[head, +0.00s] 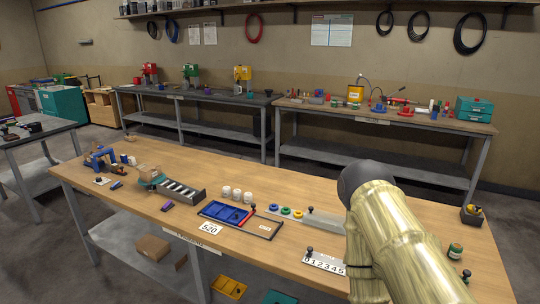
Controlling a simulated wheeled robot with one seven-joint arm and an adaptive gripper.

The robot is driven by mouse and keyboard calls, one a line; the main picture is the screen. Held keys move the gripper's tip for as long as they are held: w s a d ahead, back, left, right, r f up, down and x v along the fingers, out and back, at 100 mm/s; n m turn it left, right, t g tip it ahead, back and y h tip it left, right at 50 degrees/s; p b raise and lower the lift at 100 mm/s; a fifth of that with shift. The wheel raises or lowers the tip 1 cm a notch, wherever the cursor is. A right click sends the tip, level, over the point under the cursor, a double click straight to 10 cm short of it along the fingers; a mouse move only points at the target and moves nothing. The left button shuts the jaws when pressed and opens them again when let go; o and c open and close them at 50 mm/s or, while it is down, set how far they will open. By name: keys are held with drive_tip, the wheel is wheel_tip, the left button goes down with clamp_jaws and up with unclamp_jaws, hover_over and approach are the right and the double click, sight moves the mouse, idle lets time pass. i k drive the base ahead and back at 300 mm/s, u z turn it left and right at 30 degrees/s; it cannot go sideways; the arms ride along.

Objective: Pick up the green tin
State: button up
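A small green tin (455,251) with a lighter band stands near the right end of the near wooden bench, just right of my arm. My pale, brass-coloured arm rises from the bottom right and covers part of the bench left of the tin. My gripper does not show in the head view, so I cannot see what it is doing.
The near bench (300,210) also holds a dark box with small items (471,214), a dark knob (466,275), a number plate (324,262), a blue tray (224,213), white cylinders (236,194) and a grey rail (310,218). Bare wood surrounds the tin.

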sight(454, 251)
drive_tip(key=z, duration=0.95)
